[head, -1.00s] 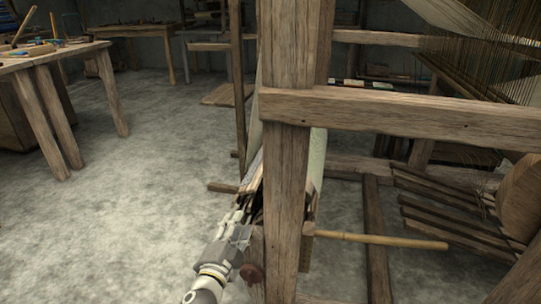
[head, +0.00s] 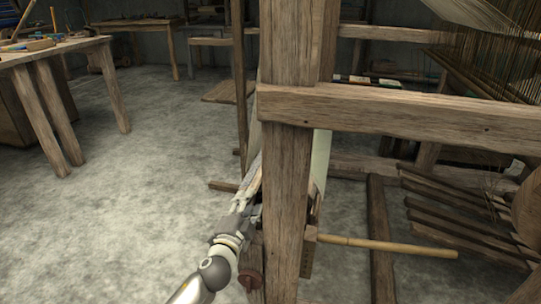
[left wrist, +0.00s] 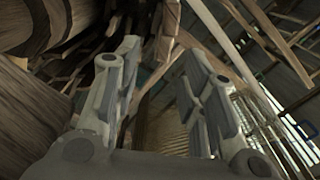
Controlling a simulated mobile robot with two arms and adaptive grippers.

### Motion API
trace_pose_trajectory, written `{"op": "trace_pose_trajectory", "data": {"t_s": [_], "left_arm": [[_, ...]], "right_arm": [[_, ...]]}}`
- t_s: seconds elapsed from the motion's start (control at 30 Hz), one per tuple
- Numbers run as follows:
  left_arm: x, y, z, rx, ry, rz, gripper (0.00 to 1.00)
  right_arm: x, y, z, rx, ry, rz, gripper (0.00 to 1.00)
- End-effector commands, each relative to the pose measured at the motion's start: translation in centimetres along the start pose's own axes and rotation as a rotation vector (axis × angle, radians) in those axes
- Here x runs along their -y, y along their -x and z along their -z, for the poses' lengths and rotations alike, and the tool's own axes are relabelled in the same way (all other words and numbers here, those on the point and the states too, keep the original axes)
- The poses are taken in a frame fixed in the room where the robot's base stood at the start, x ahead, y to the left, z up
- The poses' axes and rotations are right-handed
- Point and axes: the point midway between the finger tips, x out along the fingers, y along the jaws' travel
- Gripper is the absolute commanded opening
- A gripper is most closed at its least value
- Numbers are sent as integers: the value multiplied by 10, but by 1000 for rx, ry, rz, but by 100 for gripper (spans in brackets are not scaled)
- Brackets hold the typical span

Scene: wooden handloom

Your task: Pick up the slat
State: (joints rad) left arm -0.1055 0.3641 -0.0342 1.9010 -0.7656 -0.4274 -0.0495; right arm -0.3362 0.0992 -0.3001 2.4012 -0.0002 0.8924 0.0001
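My left gripper (head: 246,198) reaches in from below to the left side of the loom's upright post (head: 287,190). In the left wrist view its two fingers (left wrist: 160,65) stand apart, with nothing clearly held between them. Thin wooden pieces (left wrist: 168,28) show beyond and between the fingertips; I cannot tell which of them is the slat. In the head view the spot around the fingertips is cramped and partly hidden by the post. My right gripper is not in view.
A thick beam (head: 400,112) crosses from the post to the right. A round stick (head: 385,246) juts out low to the right of the post. Several dark treadles (head: 455,215) lie at the right. A workbench (head: 50,52) stands at the left, with open floor (head: 150,190) between.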

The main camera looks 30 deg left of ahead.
Motion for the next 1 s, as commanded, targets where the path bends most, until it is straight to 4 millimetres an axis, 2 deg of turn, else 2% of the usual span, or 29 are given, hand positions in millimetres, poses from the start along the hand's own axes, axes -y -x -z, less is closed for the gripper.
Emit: {"op": "trace_pose_trajectory", "data": {"t_s": [0.33, 0.67, 1.0], "left_arm": [[1, -42, -2, 0, -3, 1, 38], [2, -49, -2, 0, -1, -1, 38], [2, -49, -2, 1, -1, -1, 0]], "right_arm": [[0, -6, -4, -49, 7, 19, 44], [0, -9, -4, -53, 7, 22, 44], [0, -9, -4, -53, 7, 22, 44]]}}
